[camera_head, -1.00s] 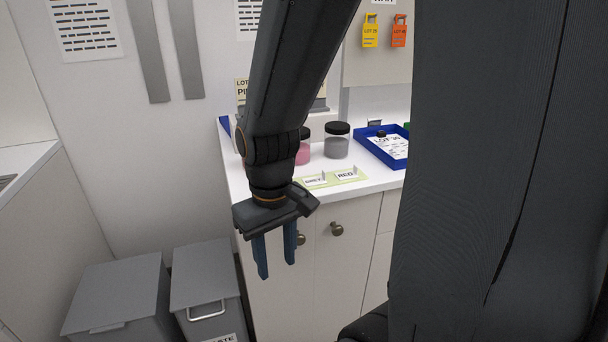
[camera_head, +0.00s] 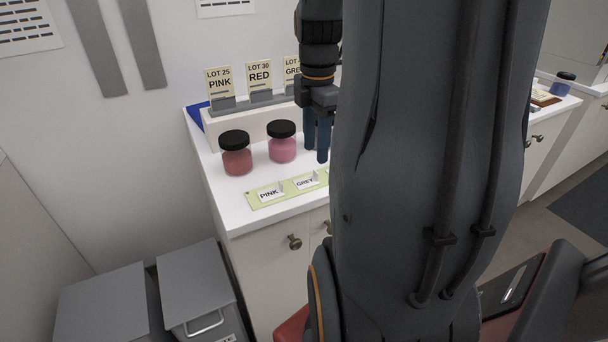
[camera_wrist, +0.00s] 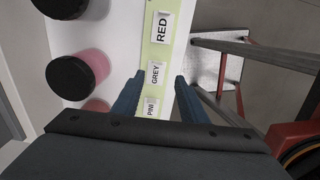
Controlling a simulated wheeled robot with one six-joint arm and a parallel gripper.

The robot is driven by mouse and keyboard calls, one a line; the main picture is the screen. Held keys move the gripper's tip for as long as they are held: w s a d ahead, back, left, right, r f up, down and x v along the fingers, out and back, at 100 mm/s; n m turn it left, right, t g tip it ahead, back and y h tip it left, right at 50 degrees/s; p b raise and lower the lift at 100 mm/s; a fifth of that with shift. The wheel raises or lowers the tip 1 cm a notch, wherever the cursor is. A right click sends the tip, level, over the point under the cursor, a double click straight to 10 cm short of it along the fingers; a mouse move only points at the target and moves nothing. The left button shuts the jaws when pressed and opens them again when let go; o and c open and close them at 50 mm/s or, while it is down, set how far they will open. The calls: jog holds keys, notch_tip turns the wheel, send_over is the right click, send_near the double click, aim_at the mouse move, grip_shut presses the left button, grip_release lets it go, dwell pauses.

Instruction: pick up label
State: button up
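The PINK label (camera_head: 270,192) and GREY label (camera_head: 304,183) show in the head view. In the wrist view are the RED label (camera_wrist: 161,28), the GREY label (camera_wrist: 157,73) and the PINK label (camera_wrist: 151,108), its lower end cut off by my gripper body. My gripper (camera_head: 316,152) points down over the counter behind the strip in the head view. In the wrist view its blue fingers (camera_wrist: 158,84) are apart, one each side of the strip, with nothing held.
A red jar (camera_head: 236,160) and a pink jar (camera_head: 282,150) with black lids stand behind the strip; a third lid (camera_wrist: 75,6) shows in the wrist view. Lot cards (camera_head: 260,75) stand at the back. Grey bins (camera_head: 200,285) are on the floor. My arm hides the counter's right part.

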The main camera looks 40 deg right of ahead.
aim_at(315, 171)
jog(key=shift+w+d+f+p, duration=0.15)
jog(key=shift+f+p, duration=0.15)
jog(key=shift+f, duration=1.55)
jog(key=shift+w+d+f+p, duration=0.15)
jog(key=shift+f+p, duration=0.1)
jog(key=shift+f, duration=1.55)
grip_shut()
